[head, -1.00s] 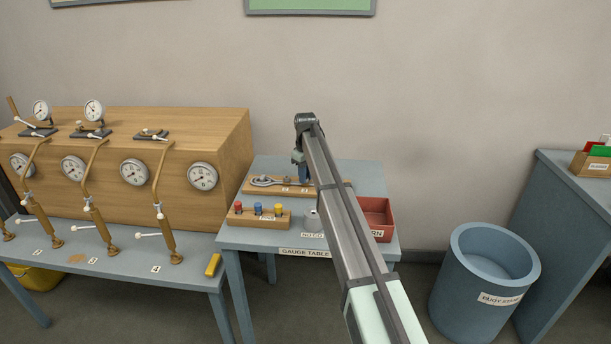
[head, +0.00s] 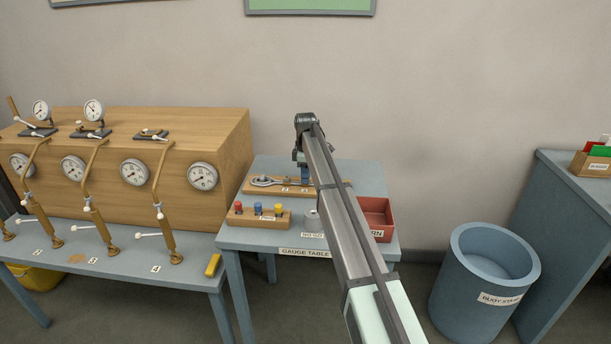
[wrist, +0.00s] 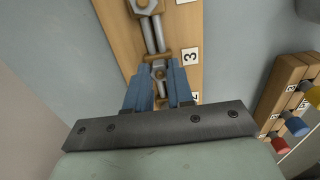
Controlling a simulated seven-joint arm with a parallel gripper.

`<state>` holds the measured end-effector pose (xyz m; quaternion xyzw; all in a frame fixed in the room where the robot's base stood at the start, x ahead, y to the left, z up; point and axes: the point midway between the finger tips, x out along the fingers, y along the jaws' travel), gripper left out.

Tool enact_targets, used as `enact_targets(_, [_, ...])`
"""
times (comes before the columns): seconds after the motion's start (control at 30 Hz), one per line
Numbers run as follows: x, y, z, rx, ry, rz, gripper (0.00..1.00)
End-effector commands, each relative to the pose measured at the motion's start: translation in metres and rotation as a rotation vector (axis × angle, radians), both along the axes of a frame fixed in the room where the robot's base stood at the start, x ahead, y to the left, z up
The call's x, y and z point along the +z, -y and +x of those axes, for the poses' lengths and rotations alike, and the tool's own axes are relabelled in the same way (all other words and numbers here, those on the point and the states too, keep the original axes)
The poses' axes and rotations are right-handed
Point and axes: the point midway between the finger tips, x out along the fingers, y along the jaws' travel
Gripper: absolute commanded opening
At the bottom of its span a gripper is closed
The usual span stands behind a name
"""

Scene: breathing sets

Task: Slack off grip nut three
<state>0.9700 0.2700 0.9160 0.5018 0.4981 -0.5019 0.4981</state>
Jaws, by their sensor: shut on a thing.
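In the wrist view, a wooden board (wrist: 122,30) carries metal rods and hex nuts. A plate marked 3 (wrist: 189,56) is on its right edge, and a second plate (wrist: 195,97) below it is partly hidden. The blue fingers of my gripper (wrist: 160,82) are shut on a small grey metal nut (wrist: 159,68) just below the plate marked 3. The rod (wrist: 161,88) runs between the fingers, and its lower end is hidden. In the head view, my gripper (head: 304,174) is down at the board (head: 258,188) on the gauge table, and my arm covers the board's right part.
A block (head: 240,219) with red, blue and yellow knobs stands in front of the board on the gauge table (head: 262,238). A red tray (head: 377,206) is at the right. A wooden cabinet (head: 225,140) with gauges stands left. A blue bin (head: 452,285) is on the floor.

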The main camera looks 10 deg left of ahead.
Motion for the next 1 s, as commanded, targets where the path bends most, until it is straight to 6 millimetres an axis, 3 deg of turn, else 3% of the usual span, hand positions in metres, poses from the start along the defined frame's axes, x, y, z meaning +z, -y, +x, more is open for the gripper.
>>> enact_targets(0.53, [0.0003,0.0,0.0003,0.025,0.001,0.0,0.0])
enact_targets(0.57, [0.0003,0.0,0.0003,0.025,0.001,0.0,0.24])
enact_targets(0.6, [0.0003,0.0,0.0003,0.024,0.001,0.0,0.28])
enact_targets(0.8, [0.0002,0.0,0.0002,0.023,0.0,0.0,0.47])
enact_targets(1.0, [0.0001,0.0,0.0001,0.023,0.0,0.0,0.48])
